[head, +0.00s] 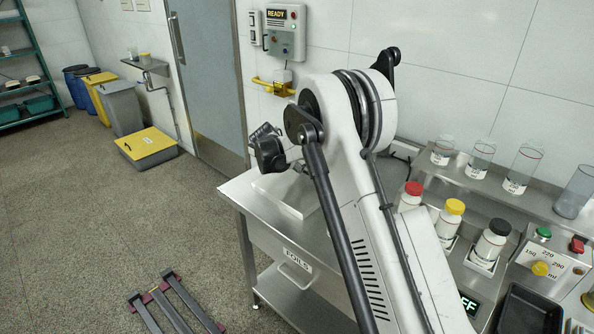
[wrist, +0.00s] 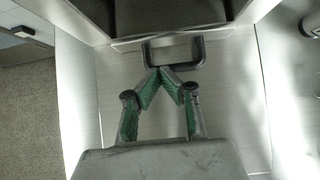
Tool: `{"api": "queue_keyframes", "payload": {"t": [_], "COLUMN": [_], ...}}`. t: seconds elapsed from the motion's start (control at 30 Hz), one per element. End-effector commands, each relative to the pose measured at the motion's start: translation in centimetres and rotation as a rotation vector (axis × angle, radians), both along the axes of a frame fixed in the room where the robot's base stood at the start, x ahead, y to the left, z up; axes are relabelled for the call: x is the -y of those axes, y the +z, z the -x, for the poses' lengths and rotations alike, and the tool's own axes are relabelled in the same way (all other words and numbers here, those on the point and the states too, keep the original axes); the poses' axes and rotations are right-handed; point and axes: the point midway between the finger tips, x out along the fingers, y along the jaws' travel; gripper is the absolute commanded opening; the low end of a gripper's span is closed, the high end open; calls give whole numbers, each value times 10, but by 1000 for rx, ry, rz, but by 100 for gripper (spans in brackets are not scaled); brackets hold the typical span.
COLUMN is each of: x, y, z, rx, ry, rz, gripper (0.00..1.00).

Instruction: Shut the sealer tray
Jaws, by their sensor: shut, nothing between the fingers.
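In the wrist view, a dark U-shaped handle (wrist: 200,53) is fixed to a thin metal front edge, which I take to be the sealer tray (wrist: 125,43). A dark hollow shows behind that edge at the top of the picture. My gripper (wrist: 166,71) has its green-padded fingertips together and empty. In the head view my arm hides most of the sealer area. A pale box-like part (head: 285,190) shows left of my arm, on the steel bench.
The steel bench (head: 240,192) has a drawer labelled FOILS (head: 296,262). Bottles with red, yellow (head: 452,212) and black caps stand right of my arm, below a shelf of clear jars (head: 480,158). The floor left of the bench is mostly free.

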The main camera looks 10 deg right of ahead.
Motion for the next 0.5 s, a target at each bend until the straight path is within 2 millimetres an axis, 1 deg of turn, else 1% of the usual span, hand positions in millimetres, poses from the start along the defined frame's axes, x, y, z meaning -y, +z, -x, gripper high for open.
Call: {"api": "queue_keyframes", "payload": {"t": [0.17,0.27,0.5], "x": [-15,-28,-54], "y": [3,7,48], "z": [12,23,41], "rx": [0,1,0], "ry": [1,-1,-2], "rz": [0,0,0], "gripper": [0,0,0]}}
